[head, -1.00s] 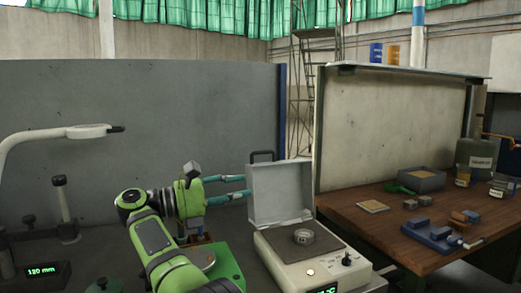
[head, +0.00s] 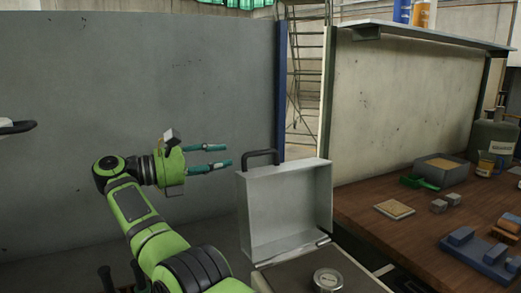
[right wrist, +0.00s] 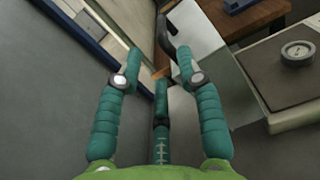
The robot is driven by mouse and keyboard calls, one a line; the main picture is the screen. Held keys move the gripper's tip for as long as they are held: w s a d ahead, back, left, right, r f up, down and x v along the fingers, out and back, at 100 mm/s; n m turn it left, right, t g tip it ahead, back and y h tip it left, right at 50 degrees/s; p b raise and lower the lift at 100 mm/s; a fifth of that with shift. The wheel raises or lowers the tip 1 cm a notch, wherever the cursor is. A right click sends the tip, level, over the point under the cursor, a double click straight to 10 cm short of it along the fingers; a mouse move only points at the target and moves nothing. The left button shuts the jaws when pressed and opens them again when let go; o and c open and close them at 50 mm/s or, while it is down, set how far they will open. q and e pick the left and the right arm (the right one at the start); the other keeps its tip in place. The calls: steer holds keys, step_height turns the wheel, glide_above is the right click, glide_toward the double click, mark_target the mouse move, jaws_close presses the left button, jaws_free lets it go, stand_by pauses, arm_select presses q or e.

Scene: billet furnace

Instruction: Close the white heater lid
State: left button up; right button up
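The white heater's lid (head: 285,210) stands open and upright at the back of the white heater (head: 325,255). Its black handle (head: 262,155) sticks up from the top edge. A round metal piece (head: 327,281) rests on the heater plate. My right gripper (head: 228,154) is open and empty, left of the lid at about handle height. In the right wrist view its teal fingers (right wrist: 157,58) are spread, with the handle (right wrist: 172,38) just beyond the right fingertip; I cannot tell whether they touch. My left gripper is not in view.
A wooden bench (head: 375,225) at the right holds a grey sand box (head: 440,170), a green scoop (head: 417,183), small blocks and a blue fixture (head: 480,252). A grey partition (head: 130,100) stands behind my right arm. Air above the heater is clear.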

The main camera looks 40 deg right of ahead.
mark_target(272, 151)
steer(key=s+d, duration=0.1)
steer(key=d, duration=0.1)
steer(key=shift+s+d+r, duration=0.1)
steer(key=shift+s+d, duration=0.25)
steer(key=p+x, duration=0.2)
steer(key=x, duration=0.5)
steer(key=shift+w+d, duration=0.15)
steer(key=shift+d, duration=0.55)
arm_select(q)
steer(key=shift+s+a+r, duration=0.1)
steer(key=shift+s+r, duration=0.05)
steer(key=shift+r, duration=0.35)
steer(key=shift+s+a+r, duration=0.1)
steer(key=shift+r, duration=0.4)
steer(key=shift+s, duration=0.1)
arm_select(e)
jaws_close()
